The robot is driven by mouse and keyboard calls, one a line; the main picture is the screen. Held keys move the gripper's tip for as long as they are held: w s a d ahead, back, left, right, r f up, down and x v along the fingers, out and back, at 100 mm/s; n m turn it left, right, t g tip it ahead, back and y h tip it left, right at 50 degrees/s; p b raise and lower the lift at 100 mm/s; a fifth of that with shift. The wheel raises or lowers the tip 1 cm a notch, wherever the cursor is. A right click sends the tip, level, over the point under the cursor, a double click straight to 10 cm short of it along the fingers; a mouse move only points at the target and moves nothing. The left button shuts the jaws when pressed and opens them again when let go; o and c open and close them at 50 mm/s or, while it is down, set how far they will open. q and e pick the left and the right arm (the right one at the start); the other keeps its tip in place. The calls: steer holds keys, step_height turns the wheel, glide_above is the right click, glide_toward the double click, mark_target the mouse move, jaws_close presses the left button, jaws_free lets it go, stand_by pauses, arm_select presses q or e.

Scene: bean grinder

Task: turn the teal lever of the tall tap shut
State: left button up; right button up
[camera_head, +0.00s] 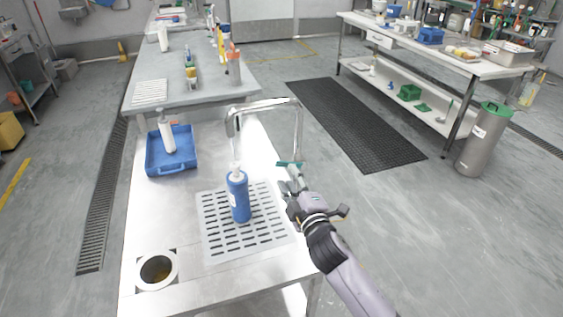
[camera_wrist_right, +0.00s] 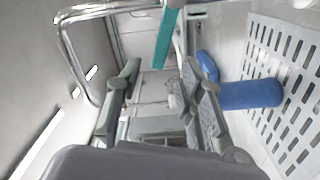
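The tall tap (camera_head: 297,125) is a chrome gooseneck pipe arching over the steel counter. Its teal lever (camera_head: 290,163) sits low on the tap's right side, just beyond my right gripper (camera_head: 293,182). In the right wrist view the teal lever (camera_wrist_right: 166,38) slants ahead of the open fingers, nearer the right-hand fingertip. The chrome pipe (camera_wrist_right: 75,50) curves at upper left. My right gripper (camera_wrist_right: 160,72) is open with nothing between its fingers. I cannot tell whether a finger touches the lever. My left gripper is not in view.
A blue pump bottle (camera_head: 238,197) stands on a slotted grey mat (camera_head: 215,240) left of my right gripper. A blue tray (camera_head: 157,167) with a white bottle (camera_head: 167,135) is farther left. A round opening (camera_head: 157,271) is in the near counter.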

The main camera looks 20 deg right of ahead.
mark_target(283, 165)
steer(key=w, duration=0.7)
steer(key=shift+a, duration=0.15)
steer(key=shift+c, duration=0.4)
jaws_close()
